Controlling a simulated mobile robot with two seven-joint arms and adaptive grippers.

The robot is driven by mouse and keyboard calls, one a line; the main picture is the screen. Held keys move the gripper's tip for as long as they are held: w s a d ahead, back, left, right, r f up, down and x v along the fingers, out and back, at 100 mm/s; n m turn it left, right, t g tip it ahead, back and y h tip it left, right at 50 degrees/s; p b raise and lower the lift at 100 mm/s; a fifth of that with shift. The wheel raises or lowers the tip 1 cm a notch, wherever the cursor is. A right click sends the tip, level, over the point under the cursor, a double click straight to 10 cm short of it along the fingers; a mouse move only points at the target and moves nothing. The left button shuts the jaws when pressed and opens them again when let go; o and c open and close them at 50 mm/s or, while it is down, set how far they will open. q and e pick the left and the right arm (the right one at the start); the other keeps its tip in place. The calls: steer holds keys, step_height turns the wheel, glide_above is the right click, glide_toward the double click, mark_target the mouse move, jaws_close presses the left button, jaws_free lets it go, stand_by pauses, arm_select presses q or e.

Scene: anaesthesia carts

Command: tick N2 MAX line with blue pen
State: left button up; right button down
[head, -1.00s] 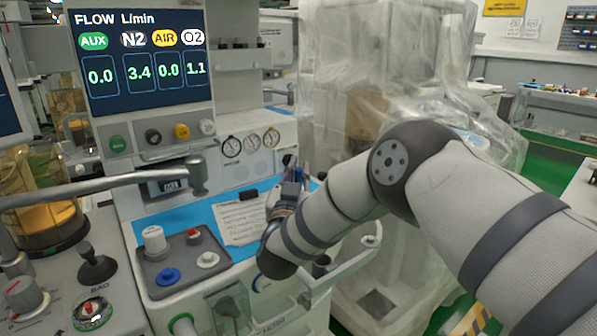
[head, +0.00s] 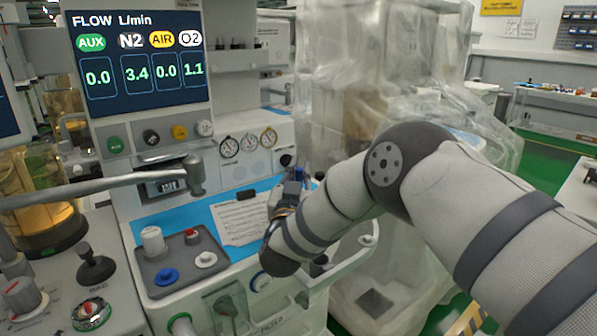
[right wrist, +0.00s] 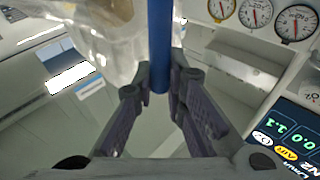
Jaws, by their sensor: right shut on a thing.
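My right gripper (head: 293,185) is over the right end of the blue work surface, partly hidden behind its own wrist. In the right wrist view the fingers of the right gripper (right wrist: 160,84) are shut on the blue pen (right wrist: 159,40), which extends beyond the fingertips. The pen is apart from the visible part of the sheet. My left gripper is not in view.
The flow screen (head: 137,62) shows N2 at 3.4. A grey tray (head: 178,275) with knobs sits left of the sheet. A metal bar (head: 100,187) crosses in front at left. Gauges (head: 248,143) are behind the gripper. A plastic-draped machine (head: 385,90) stands behind my arm.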

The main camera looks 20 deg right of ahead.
step_height(320, 180, up, 5)
steer(key=shift+f+p, duration=0.1)
steer(key=shift+p, duration=0.55)
steer(key=shift+r, duration=1.2)
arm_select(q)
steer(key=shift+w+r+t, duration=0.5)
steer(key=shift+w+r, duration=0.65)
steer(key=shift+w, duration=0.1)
arm_select(e)
steer(key=shift+f, duration=0.1)
